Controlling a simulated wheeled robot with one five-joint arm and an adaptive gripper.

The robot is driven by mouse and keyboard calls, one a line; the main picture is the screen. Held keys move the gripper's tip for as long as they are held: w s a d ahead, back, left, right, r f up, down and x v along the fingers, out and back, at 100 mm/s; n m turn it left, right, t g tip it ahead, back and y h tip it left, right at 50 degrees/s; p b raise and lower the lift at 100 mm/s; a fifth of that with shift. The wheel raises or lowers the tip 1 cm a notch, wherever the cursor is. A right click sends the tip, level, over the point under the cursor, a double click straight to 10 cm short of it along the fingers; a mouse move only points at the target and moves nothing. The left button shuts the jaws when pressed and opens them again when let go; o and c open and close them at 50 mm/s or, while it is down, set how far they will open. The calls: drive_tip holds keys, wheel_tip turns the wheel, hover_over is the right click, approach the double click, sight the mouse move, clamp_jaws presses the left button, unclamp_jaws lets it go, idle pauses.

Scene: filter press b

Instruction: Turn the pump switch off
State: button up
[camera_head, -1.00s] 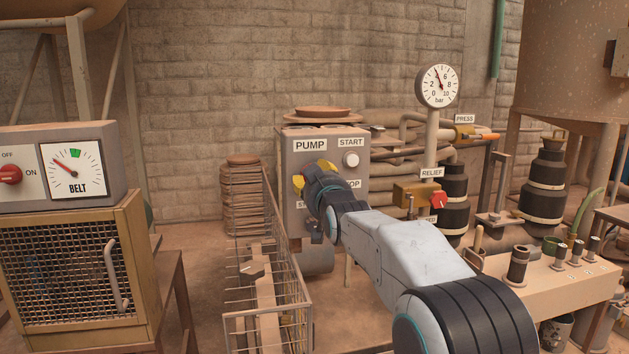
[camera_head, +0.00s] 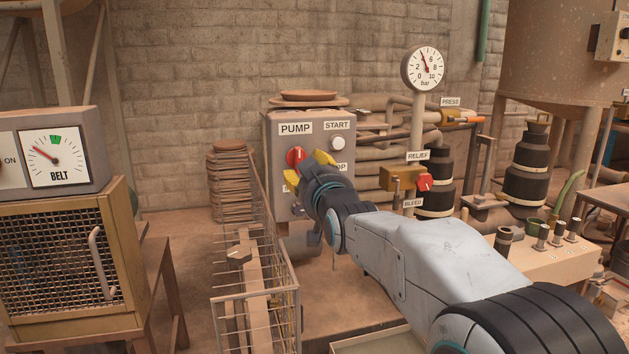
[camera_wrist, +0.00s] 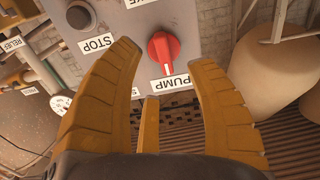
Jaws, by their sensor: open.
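The pump switch (camera_head: 296,157) is a red knob on a grey panel (camera_head: 281,133), below the PUMP label (camera_head: 295,128). In the wrist view the red switch (camera_wrist: 163,47) shows between the finger tips, on a round red base. My gripper (camera_head: 308,168) is open in front of the panel, its yellow fingers spread beside and below the switch. In the wrist view my gripper (camera_wrist: 168,62) has two large fingers either side of the switch and a third one lower down. I see no contact with the switch. Its markings are partly hidden.
A white START button (camera_head: 338,143) sits right of the switch, with a partly hidden STOP label below; the STOP label (camera_wrist: 97,42) shows in the wrist view. A wire rack (camera_head: 255,298) stands left of my arm.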

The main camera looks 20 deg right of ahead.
drive_tip(key=shift+s, duration=2.3)
drive_tip(key=s+r+g+p, duration=0.4)
drive_tip(key=s+g+p, duration=0.1)
drive_tip(key=s+p, duration=0.6)
drive_tip(key=s+r+g+p, duration=0.4)
drive_tip(key=s+p, duration=0.7)
drive_tip(key=p, duration=0.5)
drive_tip(key=s+r+g+p, duration=0.5)
drive_tip(key=s+p, duration=0.6)
drive_tip(key=p, duration=0.2)
drive_tip(key=shift+s+a+g+p, duration=0.15)
drive_tip(key=shift+g+p, duration=0.15)
drive_tip(key=shift+p, duration=0.1)
drive_tip(key=shift+o, duration=0.4)
